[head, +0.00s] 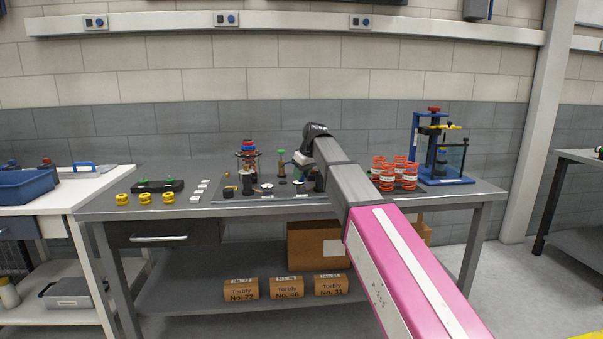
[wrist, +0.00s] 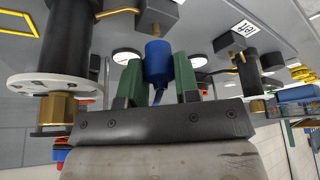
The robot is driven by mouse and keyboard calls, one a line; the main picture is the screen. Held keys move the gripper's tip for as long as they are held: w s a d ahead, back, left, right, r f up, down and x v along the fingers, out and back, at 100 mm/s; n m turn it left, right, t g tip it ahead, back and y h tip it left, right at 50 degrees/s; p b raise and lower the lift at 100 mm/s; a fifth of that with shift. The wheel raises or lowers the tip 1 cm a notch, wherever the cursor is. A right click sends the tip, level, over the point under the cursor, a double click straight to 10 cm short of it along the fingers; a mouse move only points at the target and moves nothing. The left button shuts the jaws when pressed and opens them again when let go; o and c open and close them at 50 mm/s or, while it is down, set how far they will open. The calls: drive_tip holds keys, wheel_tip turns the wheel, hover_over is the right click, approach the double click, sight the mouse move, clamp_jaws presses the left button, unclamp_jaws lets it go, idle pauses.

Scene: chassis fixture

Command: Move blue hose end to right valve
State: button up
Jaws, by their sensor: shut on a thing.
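The blue hose end (wrist: 157,60), a short blue cylinder, sits between the two green fingers of my gripper (wrist: 158,78) in the wrist view. My gripper is shut on it, and a dark blue hose runs from it down between the fingers. The wrist view shows a tag reading "left" (wrist: 242,28) beside a black cylindrical fitting (wrist: 236,47) with a thin brass pipe. No tag for the right valve is readable. In the head view my gripper is over the fixture plate (head: 223,200), and my arm hides the hose end there.
In the wrist view a white slotted disc (wrist: 53,84) on a black post with a brass fitting (wrist: 55,110) stands close left of my gripper. Round gauges (wrist: 126,56) lie beyond. Orange coils (head: 387,178) and a blue press frame (head: 442,180) stand right on the bench.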

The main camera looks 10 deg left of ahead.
drive_tip(key=shift+f, duration=0.15)
idle(0.3)
drive_tip(key=shift+f, duration=0.75)
